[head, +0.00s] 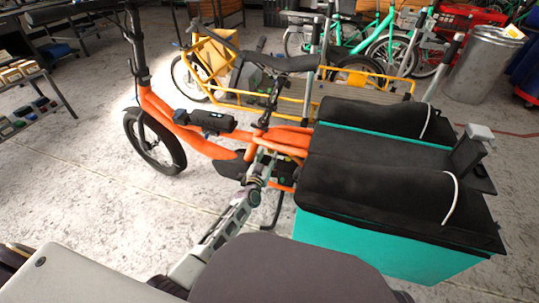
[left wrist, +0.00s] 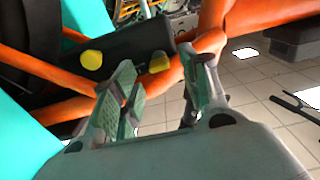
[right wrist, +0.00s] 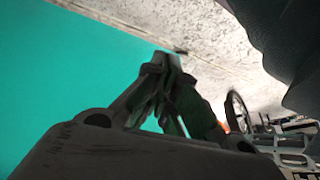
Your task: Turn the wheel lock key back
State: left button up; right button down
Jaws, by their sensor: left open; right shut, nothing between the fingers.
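The orange cargo bike (head: 200,140) stands with its black saddle (head: 275,62) above the frame. My left gripper (head: 266,157) reaches to the frame below the saddle. In the left wrist view it is open (left wrist: 160,75), and a yellow knob (left wrist: 159,62) shows beyond and between its fingertips. A second yellow knob (left wrist: 92,60) shows to the left; both are on a black part (left wrist: 125,50) by the orange tubes. I cannot tell for sure which is the lock key, or whether the fingers touch it. My right gripper (right wrist: 166,62) is shut and empty, near a teal panel (right wrist: 70,80).
The teal cargo box (head: 375,245) with black bags (head: 380,185) fills the right side. A yellow-framed bike (head: 300,100) stands behind, with a metal bin (head: 483,65) further right. A shelf (head: 30,95) is at the left. Floor (head: 80,190) is clear at left front.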

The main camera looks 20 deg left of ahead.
aim_at(271, 149)
pick_arm(q)
jog(key=shift+w+b, duration=0.5)
jog(key=shift+w, duration=0.95)
pick_arm(e)
jog(key=shift+s+a+f+t, duration=0.1)
jog(key=shift+a+f+t, duration=0.05)
jog(key=shift+f, duration=0.6)
jog(key=shift+a+f+t, duration=0.1)
jog(key=shift+f+t, duration=0.05)
jog(key=shift+f, duration=0.6)
pick_arm(q)
jog(key=shift+c, duration=0.4)
pick_arm(e)
jog(key=shift+r, duration=0.1)
pick_arm(q)
grip_shut()
pick_arm(e)
jog(key=shift+w+r, duration=0.25)
jog(key=shift+w, duration=0.25)
